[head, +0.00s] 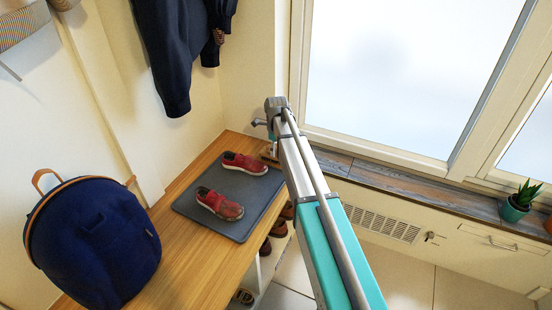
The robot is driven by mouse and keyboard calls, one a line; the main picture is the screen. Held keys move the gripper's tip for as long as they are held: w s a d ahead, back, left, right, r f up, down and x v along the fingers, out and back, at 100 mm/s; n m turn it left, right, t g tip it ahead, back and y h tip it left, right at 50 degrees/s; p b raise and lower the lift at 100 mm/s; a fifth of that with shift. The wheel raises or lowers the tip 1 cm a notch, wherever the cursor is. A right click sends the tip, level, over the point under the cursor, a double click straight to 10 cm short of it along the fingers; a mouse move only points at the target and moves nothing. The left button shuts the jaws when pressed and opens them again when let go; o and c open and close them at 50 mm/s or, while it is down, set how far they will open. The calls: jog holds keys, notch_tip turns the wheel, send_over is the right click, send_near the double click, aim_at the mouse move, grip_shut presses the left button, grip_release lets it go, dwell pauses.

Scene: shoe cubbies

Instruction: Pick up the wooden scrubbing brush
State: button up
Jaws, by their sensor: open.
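My arm reaches away from me to the far end of the wooden bench. My gripper (270,136) is small and partly hidden by my own wrist. It is open and sits above the bench's far right corner. A small brown shape (268,154), which may be the wooden scrubbing brush, lies just below it, beyond the grey mat. It is partly covered by my arm, and its bristles cannot be made out. I cannot tell whether the gripper touches it.
The bench (190,270) bears a grey mat (236,229) with two red shoes (219,204) and a navy backpack (95,240). A dark jacket (178,50) hangs above. More shoes (277,228) stand under the bench. A plant (519,201) is on the right sill.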

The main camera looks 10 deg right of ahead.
dwell(0.5)
grip_shut()
